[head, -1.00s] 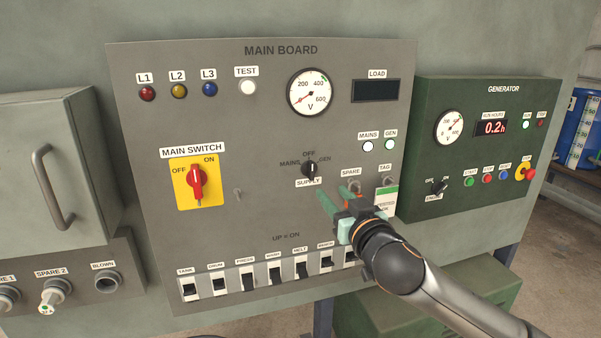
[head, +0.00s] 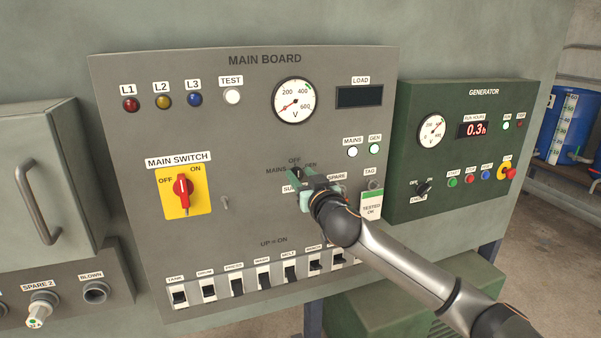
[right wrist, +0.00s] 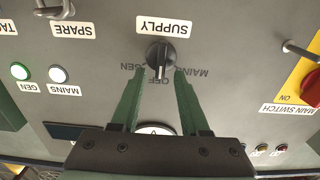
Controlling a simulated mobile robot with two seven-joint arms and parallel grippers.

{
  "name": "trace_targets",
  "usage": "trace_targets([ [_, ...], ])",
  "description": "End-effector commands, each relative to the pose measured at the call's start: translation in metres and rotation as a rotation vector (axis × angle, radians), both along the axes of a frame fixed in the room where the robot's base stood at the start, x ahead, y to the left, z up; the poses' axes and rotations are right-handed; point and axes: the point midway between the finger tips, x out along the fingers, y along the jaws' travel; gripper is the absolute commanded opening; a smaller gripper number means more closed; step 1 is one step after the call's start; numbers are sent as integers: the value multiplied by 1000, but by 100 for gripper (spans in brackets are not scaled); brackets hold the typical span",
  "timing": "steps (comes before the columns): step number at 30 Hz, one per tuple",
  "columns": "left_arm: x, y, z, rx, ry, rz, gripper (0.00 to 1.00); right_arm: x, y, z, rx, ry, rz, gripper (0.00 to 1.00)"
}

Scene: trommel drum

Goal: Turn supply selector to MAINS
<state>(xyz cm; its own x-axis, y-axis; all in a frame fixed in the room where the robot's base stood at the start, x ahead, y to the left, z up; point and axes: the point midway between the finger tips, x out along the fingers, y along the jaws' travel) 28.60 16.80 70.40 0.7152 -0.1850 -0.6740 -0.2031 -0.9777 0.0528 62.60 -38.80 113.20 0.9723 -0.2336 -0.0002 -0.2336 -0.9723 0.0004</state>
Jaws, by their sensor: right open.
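The supply selector (right wrist: 160,54) is a small dark round knob on the grey main board (head: 130,75). It has OFF, MAINS and GEN printed around it, and its pointer appears to face OFF. My right gripper (right wrist: 160,72) is open, with its two green fingers on either side of the knob near its OFF side; I cannot tell whether they touch it. In the head view the right gripper (head: 299,181) covers most of the knob and part of the SUPPLY label. The right wrist view shows the board upside down. My left gripper is not in view.
Left of the selector are a red main switch (head: 183,188) on a yellow plate and a small toggle (head: 226,203). A hanging tag (head: 371,207) is to the right. A row of switches (head: 236,287) runs below. The green generator panel (head: 465,190) stands at right.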

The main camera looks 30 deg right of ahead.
Motion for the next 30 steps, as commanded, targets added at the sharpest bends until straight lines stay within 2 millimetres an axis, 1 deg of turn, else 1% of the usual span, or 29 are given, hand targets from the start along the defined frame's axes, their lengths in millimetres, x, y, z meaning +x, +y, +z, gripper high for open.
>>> trace_targets([
  [4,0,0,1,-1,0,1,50,7,-2,0,0,0,0,45],
  [13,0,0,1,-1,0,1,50,8,-2,0,0,0,1,45],
  [25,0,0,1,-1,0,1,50,7,-2,0,0,0,1,0],
  [30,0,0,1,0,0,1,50,7,-2,0,0,0,1,0],
])
